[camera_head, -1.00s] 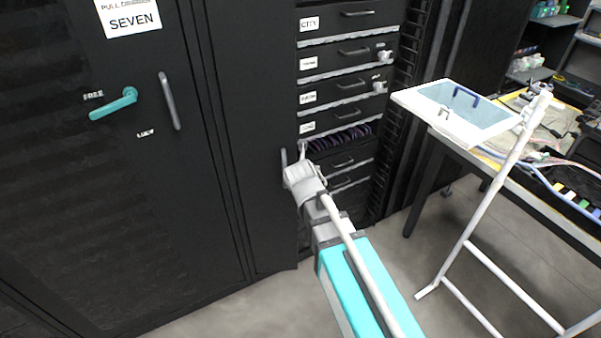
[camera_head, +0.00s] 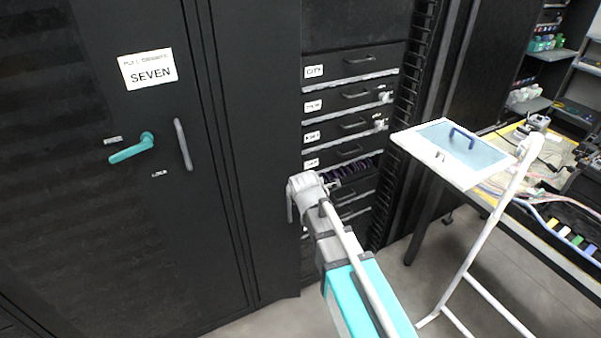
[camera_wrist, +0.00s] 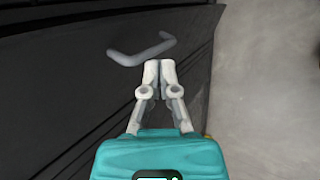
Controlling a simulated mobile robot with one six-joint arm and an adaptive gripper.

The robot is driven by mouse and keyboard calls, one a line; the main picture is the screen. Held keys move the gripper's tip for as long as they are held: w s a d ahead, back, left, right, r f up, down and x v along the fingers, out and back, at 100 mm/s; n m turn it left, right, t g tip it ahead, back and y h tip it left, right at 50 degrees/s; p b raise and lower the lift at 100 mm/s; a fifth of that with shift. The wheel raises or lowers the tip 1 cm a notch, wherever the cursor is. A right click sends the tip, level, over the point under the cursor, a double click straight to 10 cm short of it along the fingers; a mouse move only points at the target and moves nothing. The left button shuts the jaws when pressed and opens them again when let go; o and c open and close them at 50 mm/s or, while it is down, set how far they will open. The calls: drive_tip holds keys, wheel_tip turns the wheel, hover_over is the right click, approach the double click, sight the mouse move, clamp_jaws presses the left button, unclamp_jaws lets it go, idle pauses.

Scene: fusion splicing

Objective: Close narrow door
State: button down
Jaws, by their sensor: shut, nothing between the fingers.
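The narrow door (camera_head: 250,130) is a tall dark panel between the wide cabinet door and the drawer rack. It appears to stand open, with the rack's drawers showing past its right edge. Its grey bar handle (camera_head: 290,206) is partly hidden by my arm's end. In the wrist view the handle (camera_wrist: 141,52) juts from the dark door face (camera_wrist: 60,95). My gripper (camera_wrist: 160,66) is shut and empty. Its fingertips lie close to the handle's right end in that view; I cannot tell whether they touch it. In the head view my wrist hides the fingertips.
The wide door (camera_head: 110,230), marked SEVEN, has a teal lever (camera_head: 132,148) and a grey handle (camera_head: 183,145). The drawer rack (camera_head: 350,95) is behind my arm. A white stand (camera_head: 480,215) with a tilted tray and a cluttered table (camera_head: 555,235) are on the right. Bare floor (camera_wrist: 262,100) lies beside the door.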

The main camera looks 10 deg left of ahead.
wheel_tip(320, 180, up, 10)
drive_tip(key=w+m+g+p, duration=0.1)
drive_tip(key=m+g+p, duration=0.2)
drive_tip(key=m+p, duration=0.8)
drive_tip(key=m, duration=1)
drive_tip(key=shift+w+a+f, duration=0.15)
drive_tip(key=shift+w+a, duration=0.25)
drive_tip(key=shift+f, duration=0.2)
drive_tip(key=w+a+f+b, duration=0.1)
drive_tip(key=w+f+b, duration=0.6)
drive_tip(key=f+b, duration=0.2)
drive_tip(key=shift+w+a, duration=0.3)
drive_tip(key=shift+a, duration=0.1)
